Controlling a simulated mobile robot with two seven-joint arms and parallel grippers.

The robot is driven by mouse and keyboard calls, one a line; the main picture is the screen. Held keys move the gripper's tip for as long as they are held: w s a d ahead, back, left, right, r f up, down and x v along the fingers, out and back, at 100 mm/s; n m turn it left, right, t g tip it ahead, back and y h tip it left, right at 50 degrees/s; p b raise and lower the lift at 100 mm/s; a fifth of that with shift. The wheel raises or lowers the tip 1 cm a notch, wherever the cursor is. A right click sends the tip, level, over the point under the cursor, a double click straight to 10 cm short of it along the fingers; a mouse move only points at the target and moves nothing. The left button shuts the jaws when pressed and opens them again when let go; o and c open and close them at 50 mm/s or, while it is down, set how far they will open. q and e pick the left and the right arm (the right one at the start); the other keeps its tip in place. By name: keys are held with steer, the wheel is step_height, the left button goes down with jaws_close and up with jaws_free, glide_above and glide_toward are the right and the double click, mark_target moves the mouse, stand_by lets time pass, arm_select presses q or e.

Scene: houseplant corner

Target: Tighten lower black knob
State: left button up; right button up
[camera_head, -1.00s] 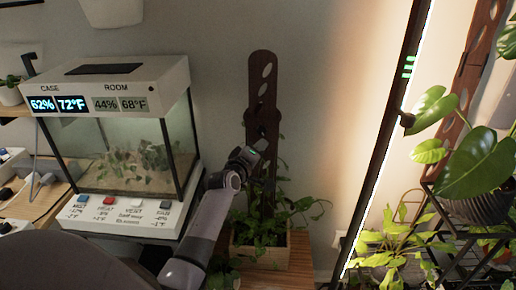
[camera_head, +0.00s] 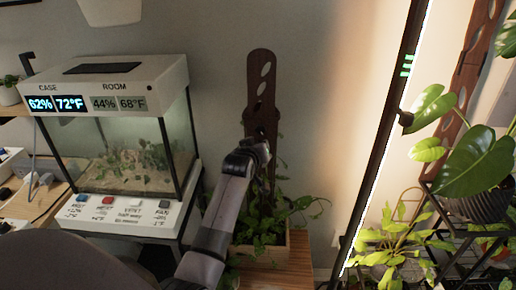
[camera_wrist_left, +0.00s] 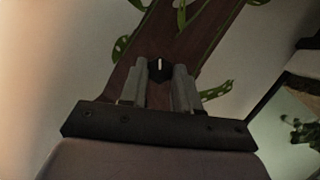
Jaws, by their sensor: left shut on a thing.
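The lower black knob (camera_wrist_left: 159,67), with a white line on its face, sits on a brown wooden board (camera_wrist_left: 180,40) in the left wrist view. My left gripper (camera_wrist_left: 160,77) has one finger on each side of the knob and is shut on it. In the head view the slotted brown board (camera_head: 261,100) stands upright in a planter (camera_head: 262,256). My left wrist is in front of the board's lower part and hides the knob there. My right gripper is in neither view.
A glass terrarium case (camera_head: 115,155) with a lit display stands at left. A bright light bar (camera_head: 385,140) rises at right, beside a plant rack. Leafy stems (camera_wrist_left: 200,30) run along the board close to my fingers.

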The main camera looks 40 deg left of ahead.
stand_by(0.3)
arm_select(q)
steer(key=o, duration=1.1)
steer(key=shift+c, duration=0.2)
steer(key=v, duration=0.7)
steer(key=shift+d, duration=0.1)
